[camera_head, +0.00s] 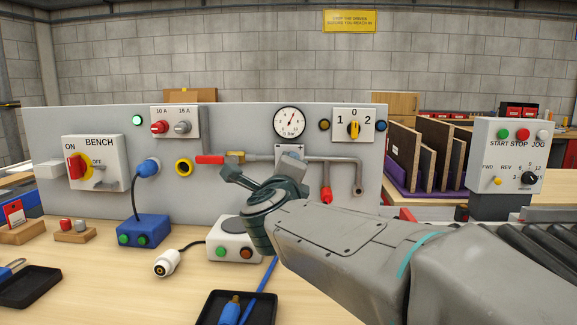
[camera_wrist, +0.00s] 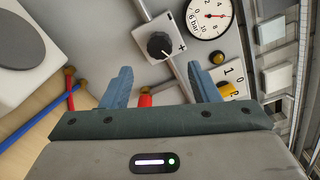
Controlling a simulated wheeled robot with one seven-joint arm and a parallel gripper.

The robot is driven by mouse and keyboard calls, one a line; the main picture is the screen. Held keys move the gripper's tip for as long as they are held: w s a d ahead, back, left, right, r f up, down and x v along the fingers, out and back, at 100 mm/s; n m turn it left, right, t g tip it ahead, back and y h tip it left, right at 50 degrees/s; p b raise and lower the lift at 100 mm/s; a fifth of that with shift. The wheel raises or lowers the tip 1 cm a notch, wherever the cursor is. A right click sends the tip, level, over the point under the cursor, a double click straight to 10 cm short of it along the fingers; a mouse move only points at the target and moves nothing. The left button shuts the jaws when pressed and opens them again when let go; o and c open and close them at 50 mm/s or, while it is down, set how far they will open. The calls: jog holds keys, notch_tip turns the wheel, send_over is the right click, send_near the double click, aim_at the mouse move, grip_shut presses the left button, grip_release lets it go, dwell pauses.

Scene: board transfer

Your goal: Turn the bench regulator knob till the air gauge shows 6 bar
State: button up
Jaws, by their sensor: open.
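The air gauge (camera_head: 290,121) is a white round dial on the grey panel, and it also shows at the top of the wrist view (camera_wrist: 209,16). The regulator knob (camera_wrist: 160,45) is black with a pale pointer mark, on a light plate with a plus sign. My gripper (camera_wrist: 160,70) is open and empty, its fingers spread either side of the line to the knob, apparently short of it. In the head view my gripper (camera_head: 262,172) hides the knob.
A pipe with a red-handled valve (camera_head: 210,159) runs beside the regulator, and a red-tipped pipe end (camera_head: 326,195) hangs below. A yellow selector switch (camera_head: 354,129) is to the right. A white box with buttons (camera_head: 233,240) and a blue box (camera_head: 143,231) stand on the bench.

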jog(key=s, duration=0.7)
jog(key=shift+p, duration=0.4)
jog(key=shift+w+a, duration=0.1)
jog(key=s+d+f+n+g+p, duration=0.2)
jog(key=s+d+n+g+p, duration=0.5)
jog(key=s+d+n+p, duration=0.2)
jog(key=s+d+f+n+g+p, duration=0.2)
jog(key=s+d+n+g+p, duration=0.6)
jog(key=n+p, duration=0.5)
jog(key=s+d+p, duration=0.1)
jog(key=s+p, duration=0.1)
jog(key=p, duration=0.1)
jog(key=shift+s+d+n+y, duration=0.15)
jog(key=shift+d+n+y, duration=0.05)
jog(key=shift+n+y, duration=0.1)
dwell(1.2)
